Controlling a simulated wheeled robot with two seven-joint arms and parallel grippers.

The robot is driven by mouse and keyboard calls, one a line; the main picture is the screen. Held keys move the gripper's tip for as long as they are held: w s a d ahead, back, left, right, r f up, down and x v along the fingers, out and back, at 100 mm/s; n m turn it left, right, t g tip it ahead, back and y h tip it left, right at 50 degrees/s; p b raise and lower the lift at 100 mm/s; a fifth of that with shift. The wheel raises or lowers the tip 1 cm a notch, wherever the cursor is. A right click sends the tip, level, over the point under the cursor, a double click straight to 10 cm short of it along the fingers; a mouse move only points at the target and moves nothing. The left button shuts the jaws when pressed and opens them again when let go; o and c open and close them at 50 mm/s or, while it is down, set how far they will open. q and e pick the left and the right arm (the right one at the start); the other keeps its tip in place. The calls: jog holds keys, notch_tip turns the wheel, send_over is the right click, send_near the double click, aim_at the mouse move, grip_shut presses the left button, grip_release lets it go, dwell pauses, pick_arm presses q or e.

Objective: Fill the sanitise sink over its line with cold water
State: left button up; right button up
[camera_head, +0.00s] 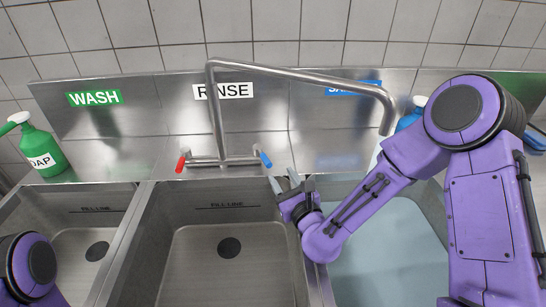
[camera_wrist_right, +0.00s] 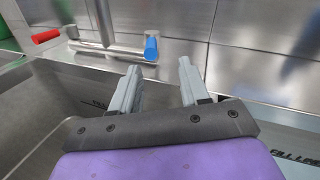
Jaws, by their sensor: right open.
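A partly cut-off fill-line mark (camera_wrist_right: 292,157) shows in the right wrist view. The faucet spout (camera_head: 388,122) points down over this sink. The blue handle (camera_head: 265,160) is on the tap; it also shows in the right wrist view (camera_wrist_right: 151,48). My right gripper (camera_head: 283,184) is open and empty, just right of and below this handle, apart from it. My left gripper is out of view.
The red handle (camera_head: 180,163) is on the tap's left. The rinse sink (camera_head: 190,270) and wash sink (camera_head: 70,240) look empty. A green soap bottle (camera_head: 45,152) stands at left. A blue bottle (camera_head: 409,121) is partly hidden behind my right arm. The steel backsplash limits room behind the tap.

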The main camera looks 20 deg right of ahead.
aim_at(267, 160)
jog(key=w, duration=0.2)
jog(key=w+a+p, duration=0.1)
jog(key=w, duration=0.2)
jog(key=w+a, duration=0.1)
jog(key=w, duration=0.1)
jog(key=shift+w+p, duration=0.35)
jog(key=shift+w, duration=0.05)
jog(key=shift+w+d, duration=0.15)
jog(key=shift+w, duration=0.15)
grip_shut()
